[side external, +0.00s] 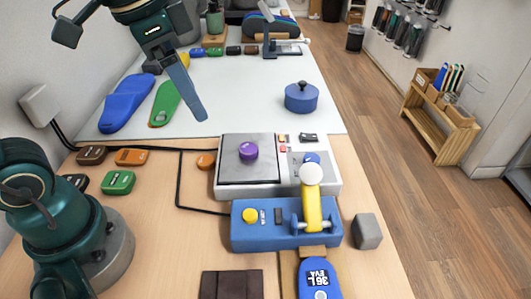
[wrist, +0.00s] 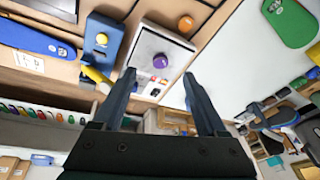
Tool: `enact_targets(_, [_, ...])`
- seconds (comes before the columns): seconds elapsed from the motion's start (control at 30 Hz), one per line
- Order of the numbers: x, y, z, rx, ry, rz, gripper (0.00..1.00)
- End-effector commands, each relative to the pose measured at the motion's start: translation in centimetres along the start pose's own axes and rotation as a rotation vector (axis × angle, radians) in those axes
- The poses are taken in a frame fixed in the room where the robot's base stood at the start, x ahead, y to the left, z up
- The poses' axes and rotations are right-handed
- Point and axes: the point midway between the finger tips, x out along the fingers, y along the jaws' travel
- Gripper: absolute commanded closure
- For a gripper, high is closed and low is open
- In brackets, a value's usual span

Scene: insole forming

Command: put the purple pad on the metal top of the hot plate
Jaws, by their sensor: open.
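The purple pad (side external: 248,151) is a small round piece resting on the square metal top (side external: 234,172) of the hot plate, a little above its middle in the side view. The pad also shows in the wrist view (wrist: 160,61), on the metal top (wrist: 150,44). The white body of the hot plate (side external: 323,183) carries a blue knob (side external: 311,158) on its right. My gripper (side external: 203,118) is raised above the back left of the hot plate, apart from the pad. In the wrist view its two fingers (wrist: 159,76) are spread with nothing between them.
A blue press (side external: 262,237) with a yellow lever stands in front of the hot plate. An orange piece (side external: 206,161) lies to its left. A blue lidded pot (side external: 301,98) and blue and green insoles (side external: 127,103) are on the white mat (side external: 250,85), which has free room.

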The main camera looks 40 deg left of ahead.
Motion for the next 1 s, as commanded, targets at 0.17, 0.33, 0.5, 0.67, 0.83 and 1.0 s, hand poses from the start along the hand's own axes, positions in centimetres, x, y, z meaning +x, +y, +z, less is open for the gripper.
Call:
enact_targets(0.17, [0.6,1.4,4.2,-0.211,0.106,-0.036,0.25])
enact_targets(0.33, [1.8,2.2,6.6,-0.347,0.173,-0.047,0.25])
enact_targets(0.5, [2.5,2.6,7.5,-0.4,0.198,-0.049,0.25])
enact_targets(0.67, [2.5,2.6,7.5,-0.404,0.198,-0.048,0.25])
enact_targets(0.83, [2.5,2.6,7.5,-0.402,0.197,-0.048,0.25])
enact_targets(1.0, [2.5,2.6,7.5,-0.401,0.197,-0.048,0.25])
